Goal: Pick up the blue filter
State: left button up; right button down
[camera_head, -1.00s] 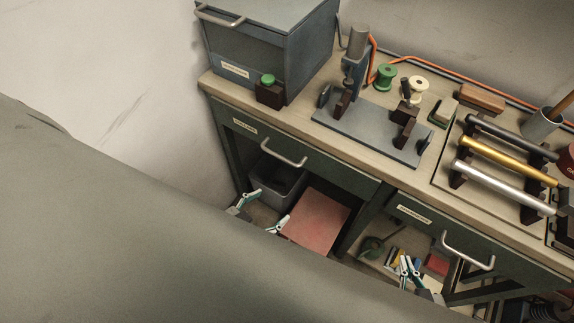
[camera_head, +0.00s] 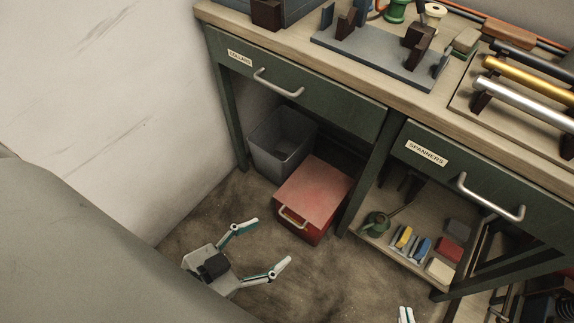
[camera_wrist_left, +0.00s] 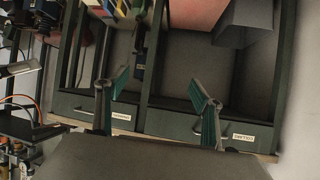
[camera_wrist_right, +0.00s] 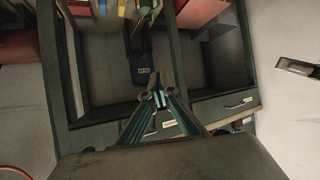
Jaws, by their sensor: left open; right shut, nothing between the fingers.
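A small blue block (camera_head: 424,248), which looks like the blue filter, stands in a row beside a yellow one (camera_head: 404,237) on the low shelf under the SPANNERS drawer. My right gripper (camera_head: 406,312) shows only its fingertips at the bottom edge of the head view, below and apart from the row. It is shut and empty, and its closed fingers also show in the right wrist view (camera_wrist_right: 156,82). My left gripper (camera_head: 267,244) is open and empty, in front of the red box. In the right wrist view, a dark blue labelled thing (camera_wrist_right: 142,70) appears beyond the fingertips; I cannot tell what it is.
A red block (camera_head: 449,249), a cream block (camera_head: 440,270) and a green can (camera_head: 376,224) share the shelf (camera_head: 365,241). A red box (camera_head: 312,192) and grey bin (camera_head: 281,144) stand to the left. Cabinet legs and the drawer (camera_head: 440,165) frame the shelf.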

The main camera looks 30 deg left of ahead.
aim_at(422, 246)
jog(key=z, duration=0.65)
jog(key=i+l+z, duration=0.1)
jog(key=l+z, duration=0.25)
jog(key=i+l+z, duration=0.3)
jog(key=k+l, duration=0.1)
